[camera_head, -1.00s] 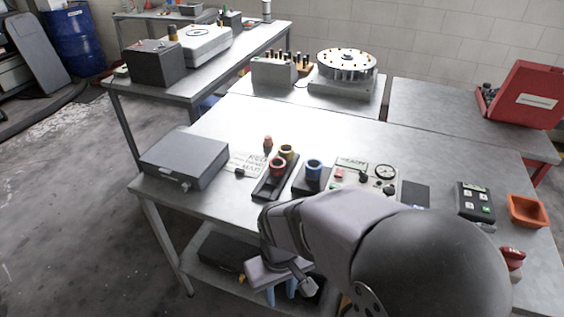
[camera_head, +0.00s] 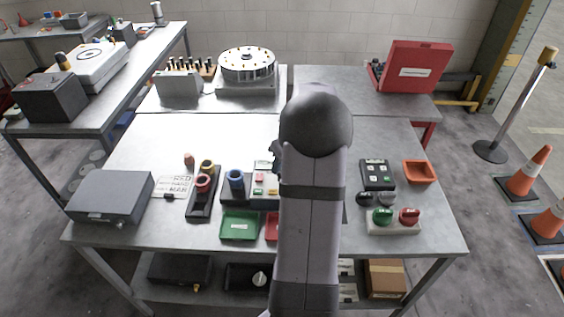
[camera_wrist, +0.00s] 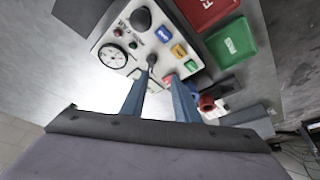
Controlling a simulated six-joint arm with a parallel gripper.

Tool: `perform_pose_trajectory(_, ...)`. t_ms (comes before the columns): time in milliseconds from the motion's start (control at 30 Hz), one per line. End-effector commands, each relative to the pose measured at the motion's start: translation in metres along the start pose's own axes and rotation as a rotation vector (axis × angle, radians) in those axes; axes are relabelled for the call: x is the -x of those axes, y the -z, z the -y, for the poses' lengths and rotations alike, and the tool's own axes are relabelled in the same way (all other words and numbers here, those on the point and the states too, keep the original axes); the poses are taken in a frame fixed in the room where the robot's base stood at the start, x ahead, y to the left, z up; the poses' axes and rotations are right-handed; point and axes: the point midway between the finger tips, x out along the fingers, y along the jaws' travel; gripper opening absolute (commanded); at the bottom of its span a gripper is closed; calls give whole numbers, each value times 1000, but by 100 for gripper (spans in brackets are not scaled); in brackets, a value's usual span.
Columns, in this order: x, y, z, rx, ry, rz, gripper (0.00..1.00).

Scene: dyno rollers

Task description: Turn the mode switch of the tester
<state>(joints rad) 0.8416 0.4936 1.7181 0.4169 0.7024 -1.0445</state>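The tester (camera_wrist: 128,68) is a pale panel in the upper middle of the wrist view. It carries a round white gauge (camera_wrist: 112,57), a large black knob (camera_wrist: 141,19), a small dark lever-like control (camera_wrist: 152,60) and several coloured buttons. I cannot tell which control is the mode switch. My gripper (camera_wrist: 161,78) shows two blue fingers, apart, with nothing seen held between them. The fingertips are over or close to the panel's near edge, near the dark lever; contact cannot be told.
A green tray (camera_head: 239,226) and a partly hidden red tray (camera_head: 271,228) lie in front of the tester. Left are a black holder (camera_head: 203,207) with coloured rings and a grey box (camera_head: 110,197). Right are a keypad (camera_head: 377,175), an orange bin (camera_head: 419,172) and a two-knob box (camera_head: 395,227).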

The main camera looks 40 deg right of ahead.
Motion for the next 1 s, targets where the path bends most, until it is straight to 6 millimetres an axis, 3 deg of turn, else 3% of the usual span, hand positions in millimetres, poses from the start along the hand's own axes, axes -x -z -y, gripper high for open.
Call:
perform_pose_trajectory(100,5,1,-17,0,-11,-14,28)
perform_pose_trajectory(367,-1,1,-19,2,-12,-16,28)
perform_pose_trajectory(1000,-64,2,-19,3,-13,-15,28)
